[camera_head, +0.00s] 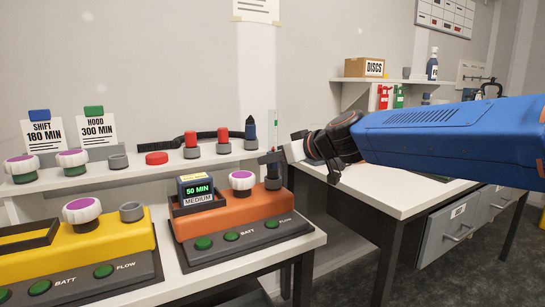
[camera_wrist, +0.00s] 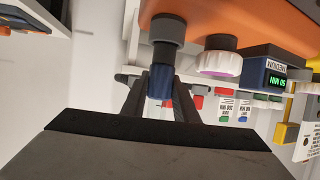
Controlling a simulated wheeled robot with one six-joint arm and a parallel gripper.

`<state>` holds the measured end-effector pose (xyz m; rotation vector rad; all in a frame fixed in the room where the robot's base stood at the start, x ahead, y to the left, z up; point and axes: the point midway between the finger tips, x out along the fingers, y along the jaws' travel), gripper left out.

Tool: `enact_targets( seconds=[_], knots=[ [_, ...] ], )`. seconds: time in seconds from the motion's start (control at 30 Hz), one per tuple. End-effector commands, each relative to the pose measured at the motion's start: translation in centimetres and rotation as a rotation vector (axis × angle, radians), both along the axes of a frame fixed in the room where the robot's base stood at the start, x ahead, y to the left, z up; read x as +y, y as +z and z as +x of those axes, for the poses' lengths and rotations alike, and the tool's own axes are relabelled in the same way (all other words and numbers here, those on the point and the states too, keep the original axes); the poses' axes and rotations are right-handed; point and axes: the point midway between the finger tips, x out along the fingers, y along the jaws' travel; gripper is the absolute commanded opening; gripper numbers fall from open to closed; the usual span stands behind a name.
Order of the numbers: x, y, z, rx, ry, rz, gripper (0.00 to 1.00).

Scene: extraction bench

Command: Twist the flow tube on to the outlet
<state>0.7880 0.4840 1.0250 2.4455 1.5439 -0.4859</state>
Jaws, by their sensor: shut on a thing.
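The flow tube, a clear upright tube (camera_head: 274,125) with a dark blue collar (camera_wrist: 160,82), stands over the grey outlet (camera_wrist: 167,32) of the orange unit (camera_head: 225,222). In the wrist view the collar meets the outlet end to end and looks in line with it; I cannot tell whether it is threaded on. In the head view the outlet (camera_head: 273,184) is at the unit's right end. My gripper (camera_head: 272,156) comes in from the right and is shut on the flow tube. Its fingers (camera_wrist: 158,100) sit on both sides of the tube, hiding part of it.
The orange unit carries a white-and-purple knob (camera_head: 242,180) and a dark block reading 50 MIN (camera_head: 196,189). A yellow unit (camera_head: 90,245) stands left. The back shelf (camera_head: 130,173) holds red caps and a blue pointed piece (camera_head: 250,128). A white-topped desk (camera_head: 400,195) stands right, across a gap.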

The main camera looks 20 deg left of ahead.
Motion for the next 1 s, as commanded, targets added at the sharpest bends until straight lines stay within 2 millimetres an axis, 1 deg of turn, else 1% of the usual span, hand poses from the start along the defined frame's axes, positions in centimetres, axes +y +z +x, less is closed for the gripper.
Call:
enact_targets(
  seconds=[1.0],
  knots=[
    [0.0, -2.0, 0.0, 0.002, -0.001, 0.001, 0.00]
  ],
)
